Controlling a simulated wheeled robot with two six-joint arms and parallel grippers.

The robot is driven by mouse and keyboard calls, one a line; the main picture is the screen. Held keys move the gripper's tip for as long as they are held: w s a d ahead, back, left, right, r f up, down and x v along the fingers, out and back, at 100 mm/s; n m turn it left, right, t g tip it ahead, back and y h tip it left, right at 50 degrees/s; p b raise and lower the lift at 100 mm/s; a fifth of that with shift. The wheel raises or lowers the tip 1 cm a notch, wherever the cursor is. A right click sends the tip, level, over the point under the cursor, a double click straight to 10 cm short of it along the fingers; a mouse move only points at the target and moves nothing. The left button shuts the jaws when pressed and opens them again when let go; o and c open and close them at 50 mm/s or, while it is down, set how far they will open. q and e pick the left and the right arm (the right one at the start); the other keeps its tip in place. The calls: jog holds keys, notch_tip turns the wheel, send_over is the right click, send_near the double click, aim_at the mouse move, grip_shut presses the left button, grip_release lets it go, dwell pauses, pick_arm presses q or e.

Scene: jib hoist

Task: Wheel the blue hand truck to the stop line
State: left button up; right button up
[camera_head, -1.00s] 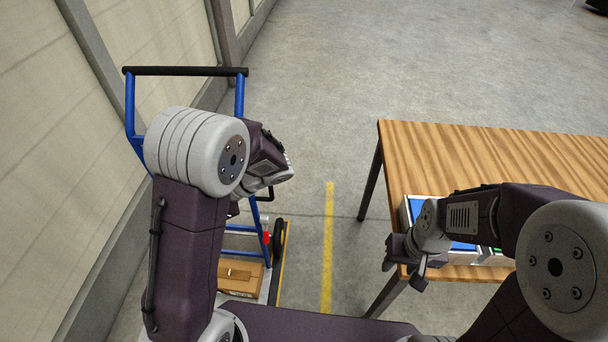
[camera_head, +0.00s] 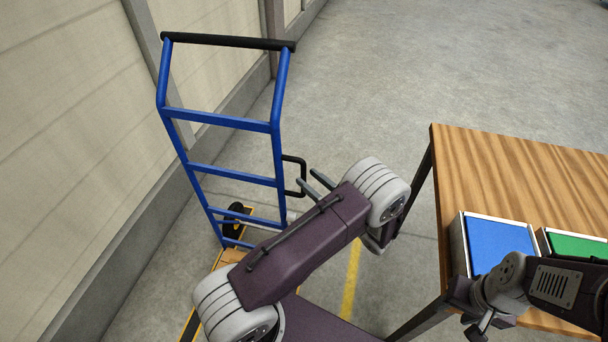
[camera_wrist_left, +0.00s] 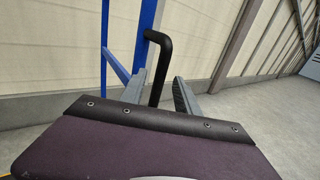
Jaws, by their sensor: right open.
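The blue hand truck (camera_head: 228,174) stands upright near the left wall, with a black top bar and a black side handle (camera_head: 301,172). My left gripper (camera_head: 305,177) is open at the right of this handle, with its fingertips close to it. In the left wrist view the black handle (camera_wrist_left: 160,62) shows between the two open fingers (camera_wrist_left: 160,92); I see no grip on it. A yellow floor line (camera_head: 350,282) lies right of the truck, partly hidden by my left arm. My right gripper (camera_head: 478,322) is open by the table's near edge.
A wooden table (camera_head: 500,170) stands at the right, with a blue bin (camera_head: 497,243) and a green bin (camera_head: 578,246) on it. The panelled wall (camera_head: 70,140) runs close along the truck's left. The concrete floor beyond is clear.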

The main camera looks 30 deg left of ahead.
aim_at(304, 174)
pick_arm(q)
jog(key=x, duration=0.3)
jog(key=shift+w+a, duration=0.1)
jog(key=shift+a, duration=0.05)
jog(key=shift+c, duration=0.4)
grip_shut()
dwell(0.9)
